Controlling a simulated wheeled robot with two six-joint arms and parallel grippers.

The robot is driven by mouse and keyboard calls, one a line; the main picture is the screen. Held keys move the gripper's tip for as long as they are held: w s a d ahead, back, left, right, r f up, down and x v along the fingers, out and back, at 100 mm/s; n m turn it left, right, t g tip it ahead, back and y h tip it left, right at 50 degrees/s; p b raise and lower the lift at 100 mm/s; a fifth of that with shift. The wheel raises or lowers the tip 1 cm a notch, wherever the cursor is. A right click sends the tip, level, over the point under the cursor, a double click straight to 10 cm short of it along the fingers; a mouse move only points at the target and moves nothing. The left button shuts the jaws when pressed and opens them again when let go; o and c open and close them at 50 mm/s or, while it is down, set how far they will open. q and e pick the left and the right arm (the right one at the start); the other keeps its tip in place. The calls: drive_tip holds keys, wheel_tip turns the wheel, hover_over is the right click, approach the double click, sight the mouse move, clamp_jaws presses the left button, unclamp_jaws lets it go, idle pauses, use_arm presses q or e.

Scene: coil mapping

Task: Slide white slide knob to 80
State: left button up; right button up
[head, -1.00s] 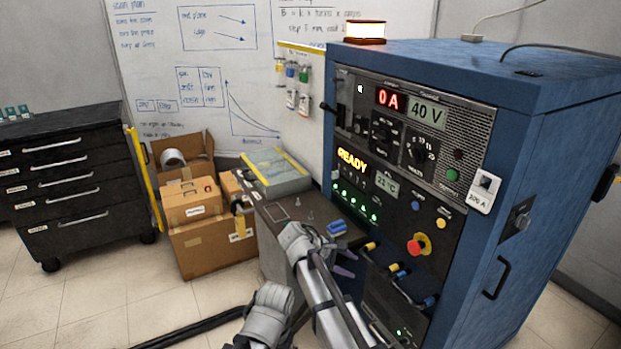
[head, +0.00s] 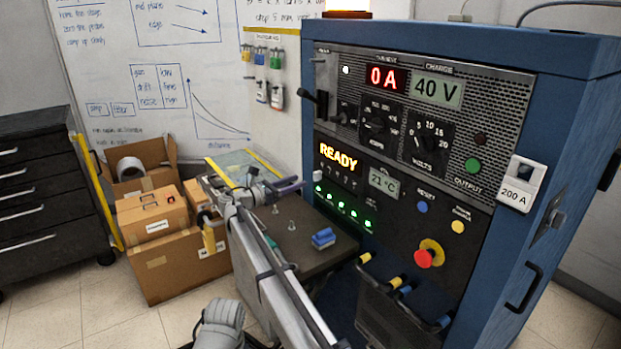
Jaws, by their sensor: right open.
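My right gripper (head: 286,186) is open, with dark purplish fingers, and is above the dark bench top. It appears left of the white block and a little lower, with a gap between them in the picture. Nothing is visible between its fingers. My left gripper is not in view.
The blue cabinet (head: 575,100) fills the right side, with a red stop button (head: 428,254) and several knobs. A blue item (head: 323,238) lies on the bench (head: 300,257). Cardboard boxes (head: 185,262) stand left of the bench. A lever (head: 310,97) sticks out at the panel's upper left.

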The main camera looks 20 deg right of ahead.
sight(314, 176)
drive_tip(key=x, duration=0.7)
drive_tip(key=shift+f, duration=0.1)
clamp_jaws()
idle(1.2)
